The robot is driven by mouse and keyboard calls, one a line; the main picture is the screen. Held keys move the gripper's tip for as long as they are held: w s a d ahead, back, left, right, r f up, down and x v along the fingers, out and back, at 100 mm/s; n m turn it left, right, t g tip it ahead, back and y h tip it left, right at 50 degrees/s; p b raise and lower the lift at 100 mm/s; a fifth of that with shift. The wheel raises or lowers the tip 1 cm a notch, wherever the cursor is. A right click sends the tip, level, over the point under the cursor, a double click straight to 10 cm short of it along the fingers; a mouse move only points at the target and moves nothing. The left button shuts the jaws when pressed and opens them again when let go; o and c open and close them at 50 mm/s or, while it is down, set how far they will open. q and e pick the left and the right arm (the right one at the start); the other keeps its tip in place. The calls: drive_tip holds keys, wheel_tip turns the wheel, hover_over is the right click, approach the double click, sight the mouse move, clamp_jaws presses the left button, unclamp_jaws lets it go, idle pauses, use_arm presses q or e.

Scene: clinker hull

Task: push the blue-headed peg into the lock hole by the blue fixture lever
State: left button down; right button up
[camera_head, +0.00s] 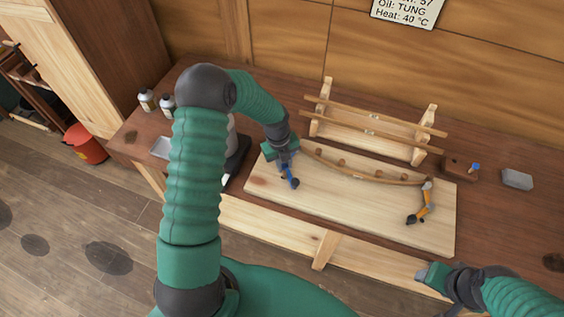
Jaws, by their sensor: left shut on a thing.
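The blue fixture lever (289,174) with its dark knob is at the left end of the curved wooden strip (355,174). My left gripper (284,159) is over this lever and shut on it; the jaws partly hide it. The lock hole is not visible, being too small or behind my gripper. The blue-headed peg (476,167) stands upright in a small dark wooden block (459,169) at the right, well apart from both grippers. My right gripper (430,273) is low at the right, in front of the bench; its jaw opening is unclear.
A pale board (270,190) lies on the bench under the strip. An orange lever (429,195) is at the strip's right end. A wooden rack (335,119) stands behind. A grey block (517,179) lies right of the peg's block. Bottles (147,99) stand at the left.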

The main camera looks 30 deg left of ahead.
use_arm(q)
drive_tip(key=shift+d+r, duration=0.1)
drive_tip(key=shift+d, duration=0.15)
drive_tip(key=shift+w+a, duration=0.1)
drive_tip(key=shift+a, duration=0.8)
use_arm(e)
drive_tip(key=shift+r, duration=0.15)
use_arm(q)
drive_tip(key=shift+d, duration=0.4)
use_arm(e)
drive_tip(key=shift+d, duration=0.25)
use_arm(q)
drive_tip(key=shift+d+p, duration=0.15)
drive_tip(key=shift+p, duration=0.15)
drive_tip(key=shift+a+f, duration=0.2)
drive_tip(key=shift+f, duration=0.25)
use_arm(e)
drive_tip(key=shift+a, duration=0.15)
use_arm(q)
drive_tip(key=shift+d+f+b, duration=0.15)
drive_tip(key=shift+f+b, duration=0.05)
drive_tip(key=shift+b, duration=0.1)
drive_tip(key=shift+f+b, duration=0.4)
drive_tip(key=shift+f, duration=0.35)
use_arm(e)
drive_tip(key=shift+f, duration=0.6)
use_arm(q)
drive_tip(key=shift+r, duration=0.1)
